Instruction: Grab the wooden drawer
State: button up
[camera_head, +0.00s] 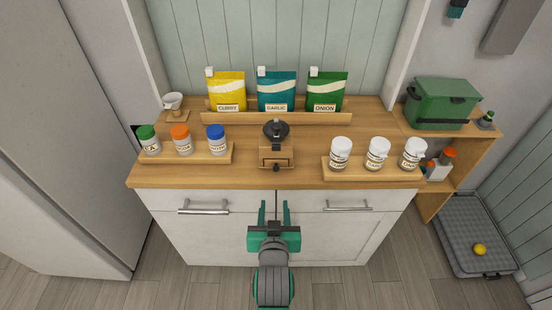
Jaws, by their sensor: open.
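The wooden drawer (276,163) is the small front part of a wooden grinder box with a dark round top (275,129). It stands on the wooden counter, near the front edge at the middle, and a small dark knob shows on its front. My gripper (274,204) is in front of the white cabinet, below the counter edge in the picture. The gripper is apart from the drawer.
Jars with coloured lids (183,139) stand on a tray (206,158) at left. White jars (377,154) stand on a tray at right. Yellow, teal and green pouches (276,92) stand behind. The counter (300,184) is bare beside the grinder. Cabinet handles (203,208) stick out in front.

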send_near(276, 166)
jog(key=x, duration=0.4)
jog(key=shift+f, duration=0.1)
jog(key=x, duration=0.4)
jog(key=shift+w, duration=0.1)
jog(key=c, duration=0.4)
grip_shut()
